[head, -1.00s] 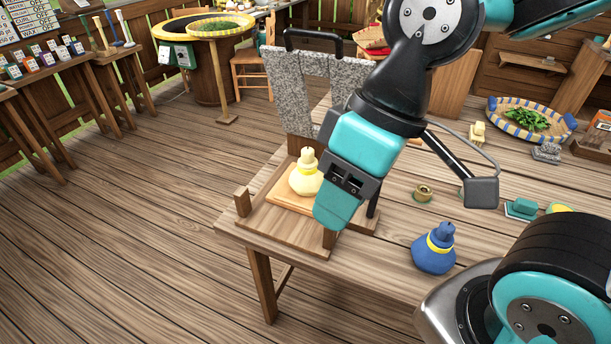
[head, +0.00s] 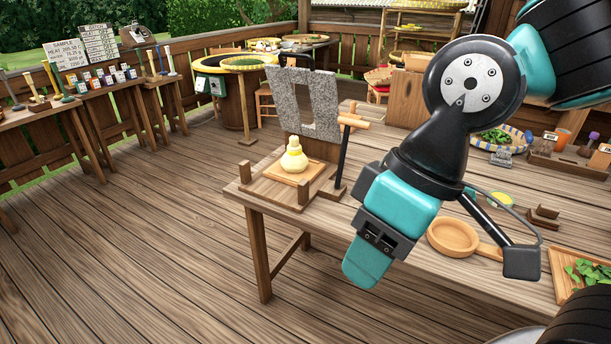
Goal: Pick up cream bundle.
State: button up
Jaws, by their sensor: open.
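The cream bundle (head: 293,158) is a rounded sack with a tied neck. It sits upright on a small light board in a low wooden stand (head: 262,190) at the left end of the table. My gripper (head: 368,262) is to the right of the bundle and lower in the picture, over the table's near edge. It is open and apart from the bundle, with nothing seen in it. One teal fingertip shows clearly; the space between the fingers is mostly hidden.
A grey stone-like frame (head: 283,105) with a black handle stands behind the bundle, with a black post (head: 342,155) to the right. A round wooden pan (head: 453,237) lies right of my gripper. Open floor lies left of the table (head: 300,212).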

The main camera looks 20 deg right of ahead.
aim_at(294, 160)
jog(key=u, duration=0.65)
jog(key=i, duration=0.55)
jog(key=u, duration=0.75)
jog(key=i, duration=1.6)
jog(key=z, duration=1.15)
jog(key=i, duration=0.7)
jog(key=z, duration=0.75)
